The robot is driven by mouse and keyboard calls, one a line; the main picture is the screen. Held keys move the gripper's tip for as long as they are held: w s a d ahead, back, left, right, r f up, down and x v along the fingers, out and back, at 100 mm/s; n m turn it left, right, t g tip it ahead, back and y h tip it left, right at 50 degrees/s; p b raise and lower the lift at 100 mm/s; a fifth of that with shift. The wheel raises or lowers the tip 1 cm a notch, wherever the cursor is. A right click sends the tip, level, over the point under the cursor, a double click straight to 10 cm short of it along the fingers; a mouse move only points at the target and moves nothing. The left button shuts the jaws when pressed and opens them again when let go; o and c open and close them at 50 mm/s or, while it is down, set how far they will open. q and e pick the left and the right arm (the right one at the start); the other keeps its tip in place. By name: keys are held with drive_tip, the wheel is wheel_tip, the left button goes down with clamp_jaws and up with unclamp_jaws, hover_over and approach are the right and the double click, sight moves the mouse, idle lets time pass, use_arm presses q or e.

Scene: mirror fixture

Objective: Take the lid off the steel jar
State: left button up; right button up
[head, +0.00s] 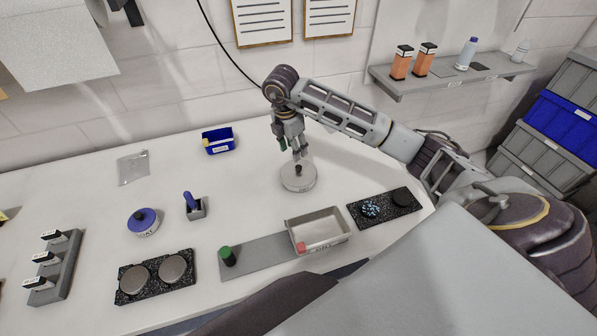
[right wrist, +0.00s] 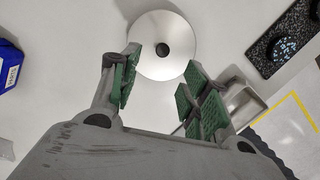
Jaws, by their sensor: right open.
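The steel jar (head: 299,184) stands upright on the white table, a low round silver body. Its lid, a round steel disc (right wrist: 150,28) with a small dark knob (right wrist: 161,49) at its centre, is on top. The knob (head: 298,169) also shows in the head view. My right gripper (head: 299,153) reaches down just above the knob, open and empty. In the right wrist view its green-padded fingers (right wrist: 160,72) are spread, with the knob beyond and between their tips. No contact shows. My left gripper is not in view.
A metal tray (head: 344,238) stands in front of the jar, and a black speckled board (head: 386,208) to its right. A blue bin (head: 218,140) and a purple-topped round container (head: 143,222) are to the left. Table around the jar is clear.

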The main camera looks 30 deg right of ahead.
hover_over(298, 167)
drive_tip(key=a, duration=0.1)
drive_tip(key=shift+w+f+p, duration=0.1)
drive_tip(key=shift+f+p, duration=0.2)
drive_tip(key=shift+f, duration=1.9)
drive_tip(key=shift+d+f+p, duration=0.2)
drive_tip(key=shift+f+p, duration=0.1)
drive_tip(key=shift+f, duration=0.3)
drive_tip(key=shift+d+f+p, duration=0.15)
drive_tip(key=shift+f+p, duration=0.15)
drive_tip(key=shift+f, duration=0.3)
drive_tip(key=shift+d+f, duration=0.2)
drive_tip(key=shift+f, duration=1.15)
clamp_jaws()
